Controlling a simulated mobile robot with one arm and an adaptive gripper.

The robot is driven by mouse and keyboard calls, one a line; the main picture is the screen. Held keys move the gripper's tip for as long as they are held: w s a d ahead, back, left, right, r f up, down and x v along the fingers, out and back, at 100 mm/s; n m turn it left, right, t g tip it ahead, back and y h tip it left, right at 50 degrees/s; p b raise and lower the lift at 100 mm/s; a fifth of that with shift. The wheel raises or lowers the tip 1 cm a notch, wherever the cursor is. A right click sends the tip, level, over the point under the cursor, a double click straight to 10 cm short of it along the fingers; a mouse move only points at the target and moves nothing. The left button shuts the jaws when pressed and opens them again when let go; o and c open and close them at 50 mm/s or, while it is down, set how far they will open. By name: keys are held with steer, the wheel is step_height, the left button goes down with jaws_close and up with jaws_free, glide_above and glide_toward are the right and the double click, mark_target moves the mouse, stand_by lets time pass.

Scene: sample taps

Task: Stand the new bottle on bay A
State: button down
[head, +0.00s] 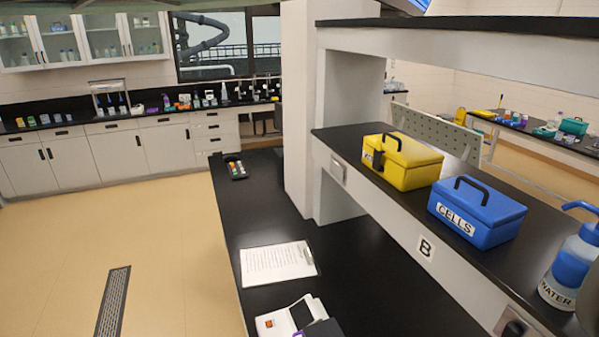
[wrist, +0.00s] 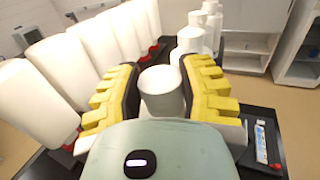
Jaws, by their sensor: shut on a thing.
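In the wrist view my gripper (wrist: 160,82), with yellow and black fingers, is shut on a white bottle (wrist: 162,95). The bottle's plain round end faces the camera and its far part is hidden. No label shows on it, so I cannot tell from the picture whether it is the new bottle. My gripper is not in the head view. No sign for bay A is in view.
Large white cylinders (wrist: 50,88) with red parts stand close left of my gripper; more white bottles (wrist: 190,40) stand beyond. A yellow box (head: 405,168), a blue CELLS box (head: 478,222) and a WATER bottle (head: 568,275) stand on the shelf. A clipboard (head: 277,263) lies below.

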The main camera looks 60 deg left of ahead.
steer(key=shift+w+a+f, duration=0.1)
steer(key=shift+a+f, duration=0.05)
steer(key=shift+f, duration=0.15)
steer(key=shift+f, duration=0.15)
steer(key=c, duration=0.6)
jaws_free()
steer(key=shift+r, duration=0.2)
steer(key=shift+a+f, duration=0.1)
steer(key=shift+a, duration=0.15)
steer(key=shift+s+a+b, duration=0.35)
steer(key=shift+a+b, duration=0.85)
steer(key=shift+a, duration=0.7)
steer(key=shift+s+a+b, duration=0.3)
steer(key=shift+a+b, duration=0.85)
steer(key=shift+a, duration=0.7)
steer(key=shift+s+a+b, duration=0.35)
steer(key=shift+a+b, duration=0.85)
steer(key=shift+a, duration=0.7)
